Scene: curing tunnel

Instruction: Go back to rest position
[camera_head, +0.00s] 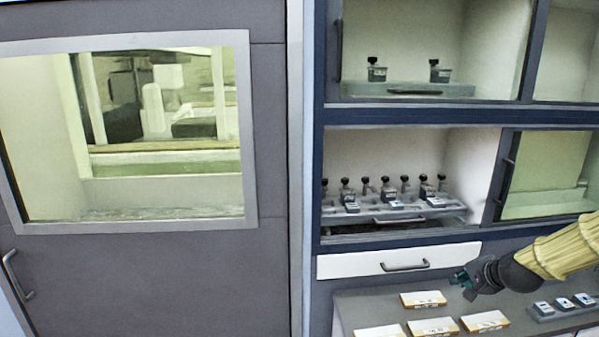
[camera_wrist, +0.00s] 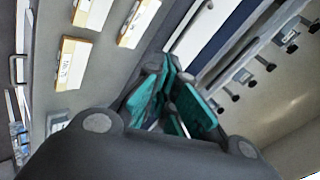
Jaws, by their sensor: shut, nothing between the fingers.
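My gripper (camera_head: 465,281) is at the right of the head view, at the end of my arm in a yellowish sleeve. It hangs above the grey counter (camera_head: 371,304), in front of the white drawer (camera_head: 345,266). In the wrist view its teal fingers (camera_wrist: 175,100) are closed together with nothing held between them. It touches no object that I can see.
Several labelled boxes (camera_head: 423,299) lie on the counter, left of and below my gripper. Small grey devices (camera_head: 563,303) stand at the right. Shelves above hold a tray (camera_head: 392,218) of black-knobbed devices. A windowed door (camera_head: 150,275) fills the left.

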